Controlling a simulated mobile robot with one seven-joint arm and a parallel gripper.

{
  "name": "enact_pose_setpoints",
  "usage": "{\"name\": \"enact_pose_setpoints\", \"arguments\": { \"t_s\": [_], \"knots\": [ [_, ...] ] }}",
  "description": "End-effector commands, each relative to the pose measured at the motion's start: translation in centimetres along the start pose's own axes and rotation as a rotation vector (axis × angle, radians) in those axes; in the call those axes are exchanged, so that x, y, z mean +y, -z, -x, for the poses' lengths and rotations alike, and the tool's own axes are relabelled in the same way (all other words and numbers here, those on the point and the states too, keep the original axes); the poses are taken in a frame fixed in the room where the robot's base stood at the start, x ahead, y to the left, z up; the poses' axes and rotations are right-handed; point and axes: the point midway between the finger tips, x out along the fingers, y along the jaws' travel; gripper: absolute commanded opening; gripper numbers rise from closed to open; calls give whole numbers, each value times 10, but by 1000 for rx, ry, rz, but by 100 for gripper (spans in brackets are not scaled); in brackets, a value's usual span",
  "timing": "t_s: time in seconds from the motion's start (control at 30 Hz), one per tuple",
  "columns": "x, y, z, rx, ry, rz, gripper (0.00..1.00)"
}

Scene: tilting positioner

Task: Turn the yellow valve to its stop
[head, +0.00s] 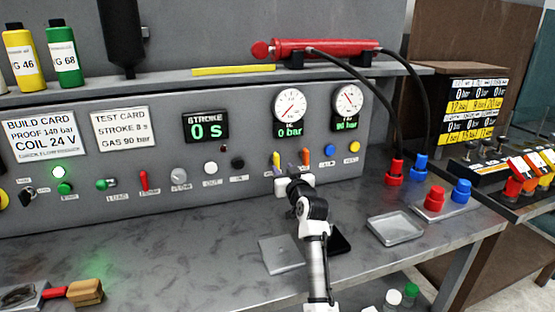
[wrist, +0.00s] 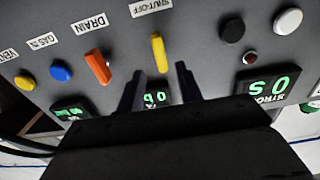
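The yellow valve is a narrow lever labelled SHUT-OFF on the grey panel, left of the orange DRAIN lever. It shows in the head view (head: 276,160), partly close behind my gripper, and in the wrist view (wrist: 158,53), where it stands nearly upright. My gripper (head: 291,163) is in front of the panel at the levers. In the wrist view its two dark fingers (wrist: 160,85) are apart, with nothing between them. The yellow lever lies just beyond the fingertips, lined up with the gap; I see no contact.
The orange DRAIN lever (wrist: 98,67) is close beside the fingers. A blue knob (wrist: 61,71) and a round yellow knob (wrist: 25,81) are further along. The black knob (wrist: 232,30) is on the other side. A metal tray (head: 396,229) and hose fittings (head: 396,172) stand on the bench.

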Motion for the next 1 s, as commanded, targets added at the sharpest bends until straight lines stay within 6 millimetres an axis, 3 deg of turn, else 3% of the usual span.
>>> {"name": "enact_pose_setpoints", "arguments": {
  "t_s": [0.1,0.33,0.8,1.0],
  "knots": [
    [-1,3,-20,-2,3,0,35],
    [-1,2,-47,0,2,-1,35],
    [-1,0,-57,1,1,0,35],
    [-1,0,-57,1,1,0,12]
  ]
}}
